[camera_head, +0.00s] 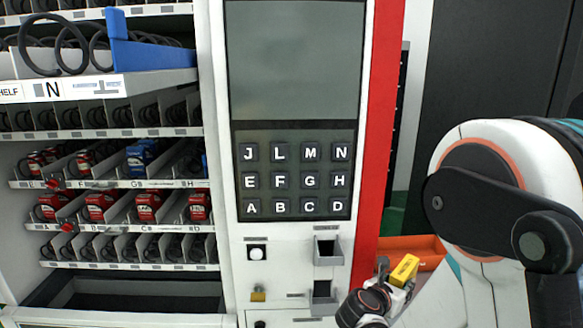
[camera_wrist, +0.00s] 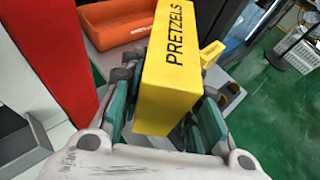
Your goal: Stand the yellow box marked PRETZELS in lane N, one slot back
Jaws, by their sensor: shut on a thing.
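The yellow box marked PRETZELS (camera_wrist: 178,60) is held in my gripper (camera_wrist: 165,112), with a finger on each side of it in the wrist view. The same yellow box (camera_head: 404,270) shows small at the lower right in the head view, above my gripper (camera_head: 384,292), to the right of the machine. Lane N (camera_head: 52,89) is labelled on the front of the upper shelf at the left, which stands out from the shelves below. Dark coils (camera_head: 50,45) and a blue upright piece (camera_head: 120,40) are on that shelf. The slots' floor is hidden from this angle.
The vending machine's keypad panel (camera_head: 293,180) and red side (camera_head: 378,120) stand between the shelf and my gripper. Lower shelves hold red packs (camera_head: 100,205) and blue packs (camera_head: 142,155). An orange bin (camera_wrist: 122,28) lies beyond the box. A small yellow piece (camera_wrist: 211,53) is behind it.

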